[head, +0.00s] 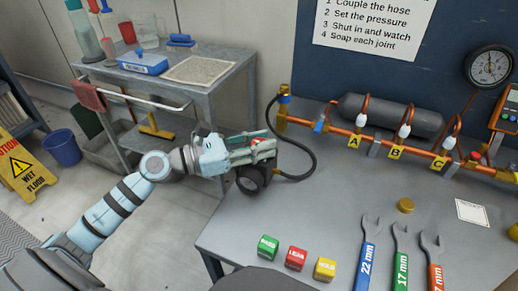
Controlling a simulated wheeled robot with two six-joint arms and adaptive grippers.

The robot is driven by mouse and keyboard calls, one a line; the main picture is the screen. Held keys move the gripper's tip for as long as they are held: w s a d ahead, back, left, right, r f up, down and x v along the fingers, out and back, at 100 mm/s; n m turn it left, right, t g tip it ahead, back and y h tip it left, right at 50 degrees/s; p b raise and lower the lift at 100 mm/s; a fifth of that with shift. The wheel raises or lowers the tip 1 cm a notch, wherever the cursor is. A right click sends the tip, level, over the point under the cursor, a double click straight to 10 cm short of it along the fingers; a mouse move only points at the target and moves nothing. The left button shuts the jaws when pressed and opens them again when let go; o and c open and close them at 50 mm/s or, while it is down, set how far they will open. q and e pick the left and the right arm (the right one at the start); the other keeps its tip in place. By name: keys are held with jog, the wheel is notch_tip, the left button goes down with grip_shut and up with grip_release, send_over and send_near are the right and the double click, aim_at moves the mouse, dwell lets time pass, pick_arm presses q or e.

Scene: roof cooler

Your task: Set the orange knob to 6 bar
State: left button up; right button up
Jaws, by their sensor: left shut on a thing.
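My left gripper (268,148) reaches in from the left at the grey bench's left back corner. It is shut on the orange knob (257,142), of which only a small orange-red patch shows between the fingers. Just below the fingers is a dark round gauge (250,180), seen at an angle, so its reading cannot be made out. The body that carries the knob is mostly hidden behind the gripper. A black hose (312,160) loops from beside it up to the copper pipe (335,127). My right gripper is not in view.
On the bench (330,215) lie green, red and yellow blocks (296,258), several spanners (370,255) and a brass cap (405,205). Tags A, B and C mark the pipe's valves. A round dial (490,65) is on the wall. A grey cart (215,100) stands behind my left arm.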

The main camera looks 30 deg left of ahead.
pick_arm(q)
jog(key=o, duration=1.1)
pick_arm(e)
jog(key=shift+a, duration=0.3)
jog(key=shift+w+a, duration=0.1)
pick_arm(q)
jog(key=shift+r, duration=0.15)
notch_tip(320, 180, up, 10)
jog(key=shift+f, duration=0.15)
